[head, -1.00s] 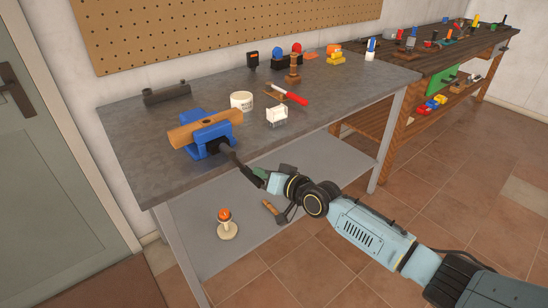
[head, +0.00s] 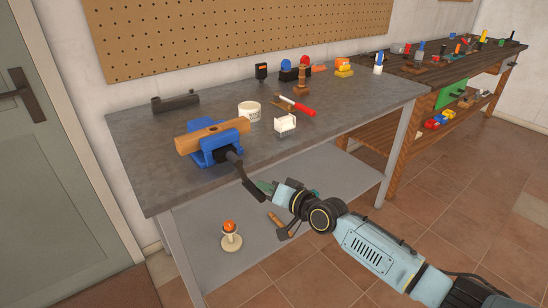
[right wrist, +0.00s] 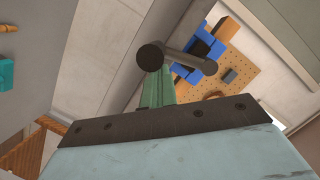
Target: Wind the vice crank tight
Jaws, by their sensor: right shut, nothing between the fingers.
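The blue vice (head: 228,155) sits at the front edge of the grey workbench, with a wooden block (head: 196,140) between its jaws. Its dark crank (head: 250,181) sticks out past the bench's front edge and slants down to the right. My right gripper (head: 263,187) is shut and empty at the crank's outer end. In the right wrist view the green fingers (right wrist: 156,88) are together, with the crank's round dark handle (right wrist: 150,56) right at their tips. Whether they touch it I cannot tell. The vice (right wrist: 200,50) shows behind. My left gripper is out of view.
A white tub (head: 249,112), a small white rack (head: 285,125) and red-handled pliers (head: 300,106) lie on the grey workbench (head: 150,185). Its lower shelf (head: 330,180) is below my arm. A joystick-like item (head: 231,236) and a hammer (head: 278,222) lie low down. Floor at right is clear.

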